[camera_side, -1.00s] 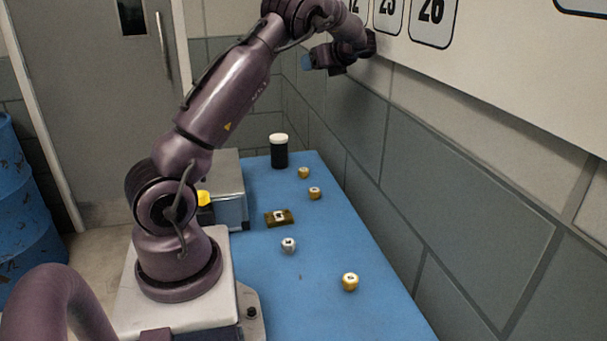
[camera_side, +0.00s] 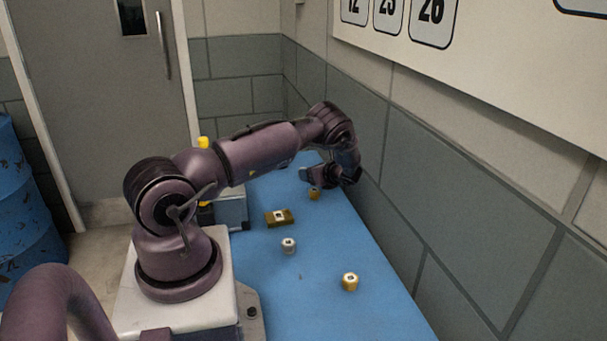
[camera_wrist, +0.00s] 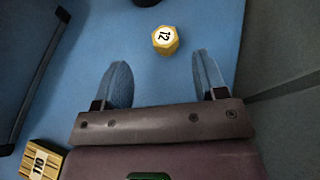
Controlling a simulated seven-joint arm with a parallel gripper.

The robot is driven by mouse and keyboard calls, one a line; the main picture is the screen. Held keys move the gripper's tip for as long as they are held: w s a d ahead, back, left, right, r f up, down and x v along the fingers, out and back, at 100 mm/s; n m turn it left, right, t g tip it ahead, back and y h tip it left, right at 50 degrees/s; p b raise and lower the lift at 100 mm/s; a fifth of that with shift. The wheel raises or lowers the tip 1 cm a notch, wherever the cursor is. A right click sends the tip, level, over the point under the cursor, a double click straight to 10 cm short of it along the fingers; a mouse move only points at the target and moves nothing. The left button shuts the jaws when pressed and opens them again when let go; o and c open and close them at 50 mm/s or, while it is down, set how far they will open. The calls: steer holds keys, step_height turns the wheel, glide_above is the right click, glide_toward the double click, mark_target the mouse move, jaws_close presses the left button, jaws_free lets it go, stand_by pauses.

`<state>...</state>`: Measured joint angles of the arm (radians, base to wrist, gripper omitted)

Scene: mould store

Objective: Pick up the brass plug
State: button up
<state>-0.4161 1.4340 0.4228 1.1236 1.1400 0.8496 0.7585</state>
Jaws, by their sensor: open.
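A hexagonal brass plug (camera_wrist: 165,40) marked 12 stands on the blue table just beyond my open fingertips in the wrist view, roughly centred between them. My gripper (camera_wrist: 164,70) is open and empty. In the side view my gripper (camera_side: 307,174) is low over the far part of the table. One brass plug (camera_side: 314,194) shows just below it; the farther plug is hidden behind my gripper there. Another brass plug (camera_side: 350,282) stands near the front right.
A grey box (camera_side: 231,212) is at the left. A dark jar (camera_wrist: 145,2) stands beyond plug 12. The wall (camera_side: 400,215) borders the right.

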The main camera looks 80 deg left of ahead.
steer(key=shift+w+x, duration=0.15)
steer(key=shift+x, duration=1.4)
steer(key=shift+w+x, duration=0.15)
steer(key=shift+x, duration=1.4)
steer(key=c, duration=1)
